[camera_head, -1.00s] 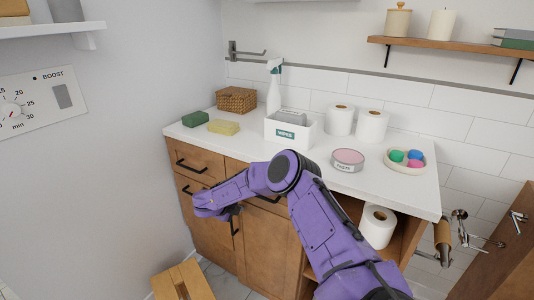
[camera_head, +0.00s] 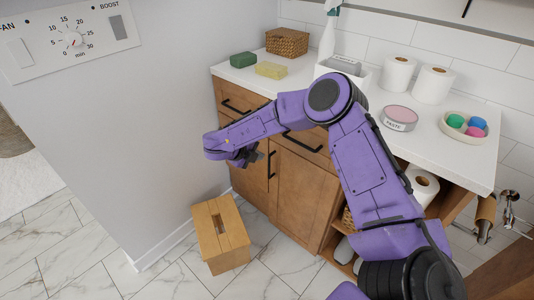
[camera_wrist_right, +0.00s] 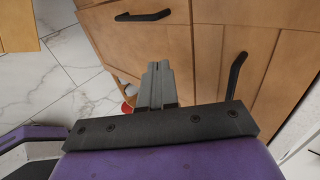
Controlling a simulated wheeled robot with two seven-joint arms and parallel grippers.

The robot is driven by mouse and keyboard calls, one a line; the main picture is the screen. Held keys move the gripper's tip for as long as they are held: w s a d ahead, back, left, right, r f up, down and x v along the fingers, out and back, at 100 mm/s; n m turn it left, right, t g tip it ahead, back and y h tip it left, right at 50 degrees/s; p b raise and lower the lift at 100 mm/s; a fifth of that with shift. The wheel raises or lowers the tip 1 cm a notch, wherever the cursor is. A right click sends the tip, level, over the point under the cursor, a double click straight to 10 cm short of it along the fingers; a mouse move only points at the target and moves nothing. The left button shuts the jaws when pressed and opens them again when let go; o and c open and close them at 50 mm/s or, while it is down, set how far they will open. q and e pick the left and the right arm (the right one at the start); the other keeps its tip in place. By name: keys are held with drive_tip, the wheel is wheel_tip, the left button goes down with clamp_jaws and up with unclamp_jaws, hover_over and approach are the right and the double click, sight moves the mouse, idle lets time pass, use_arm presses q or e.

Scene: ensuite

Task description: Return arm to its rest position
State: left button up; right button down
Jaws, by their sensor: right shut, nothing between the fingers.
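My right arm (camera_head: 360,160) is purple and reaches from the lower right across the front of the wooden cabinet (camera_head: 298,185). Its elbow is raised near the counter edge and the forearm points left. My right gripper (camera_head: 252,157) is shut and empty in front of the cabinet's drawers and door. In the right wrist view its closed fingers (camera_wrist_right: 157,82) point at the cabinet front, between dark handles. My left gripper is not in view.
A wooden stool (camera_head: 221,233) stands on the marble floor left of the cabinet. The white counter (camera_head: 296,77) holds sponges, a basket (camera_head: 287,42), toilet rolls, a pink tin (camera_head: 398,117) and a dish of coloured balls. The floor at lower left is clear.

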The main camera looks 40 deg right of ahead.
drive_tip(key=shift+s+a+r, duration=0.1)
drive_tip(key=shift+a+r, duration=0.2)
drive_tip(key=s+a+f+n+t+y+p, duration=0.1)
drive_tip(key=s+a+f+n+t, duration=0.25)
drive_tip(key=f+n, duration=0.35)
drive_tip(key=s+a+f+n+t+y, duration=0.25)
drive_tip(key=s+a+f+n, duration=0.25)
drive_tip(key=n, duration=0.5)
drive_tip(key=s+f+n+g, duration=0.1)
drive_tip(key=s+n, duration=0.2)
drive_tip(key=s, duration=0.6)
drive_tip(key=s+f+n+g+y+p, duration=0.1)
drive_tip(key=s+n, duration=0.3)
drive_tip(key=s, duration=0.5)
drive_tip(key=s+f+n+g+y+p, duration=0.1)
drive_tip(key=s+f+n+g, duration=0.1)
drive_tip(key=s, duration=0.7)
drive_tip(key=shift+s+a+f+n, duration=0.2)
drive_tip(key=shift+a+f+n, duration=0.2)
drive_tip(key=shift+f+n, duration=0.5)
drive_tip(key=shift+r+y, duration=0.15)
drive_tip(key=shift+y, duration=0.1)
